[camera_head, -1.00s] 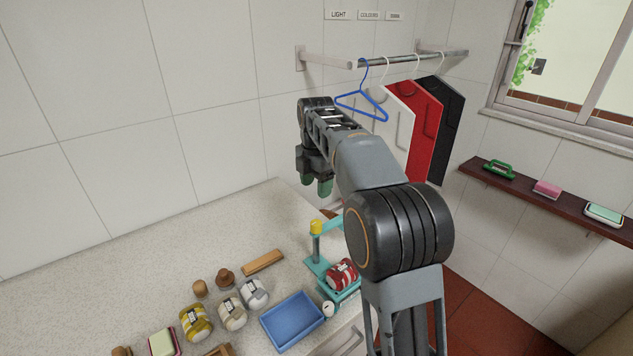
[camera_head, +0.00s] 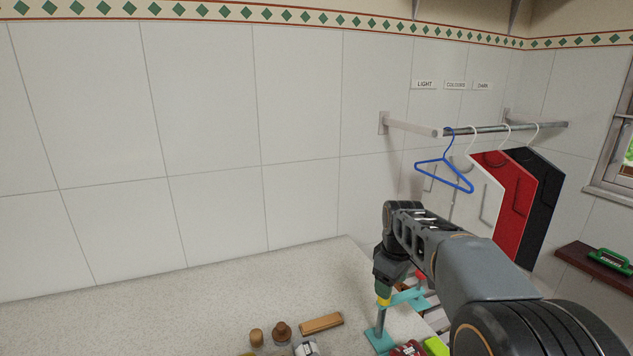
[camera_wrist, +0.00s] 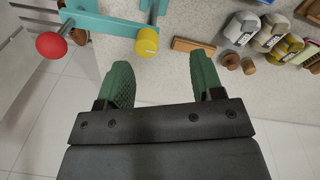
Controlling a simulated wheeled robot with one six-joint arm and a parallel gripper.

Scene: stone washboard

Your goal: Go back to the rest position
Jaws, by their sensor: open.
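My gripper (camera_wrist: 162,75) is open, with its two green fingers spread and nothing between them. In the head view the gripper (camera_head: 386,284) hangs at the end of my arm, over the right end of the stone counter (camera_head: 230,295). A teal stand (camera_head: 378,338) with a yellow knob is just below it in the picture. In the wrist view the yellow knob (camera_wrist: 147,41) lies beyond the fingertips, apart from them. The fingers are mostly hidden in the head view.
A wooden block (camera_head: 321,323), two small wooden pieces and several jars (camera_wrist: 241,27) stand on the counter. A rail (camera_head: 500,129) carries a blue hanger (camera_head: 445,178) and white, red and black garments. A shelf with a green brush (camera_head: 610,261) is at right.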

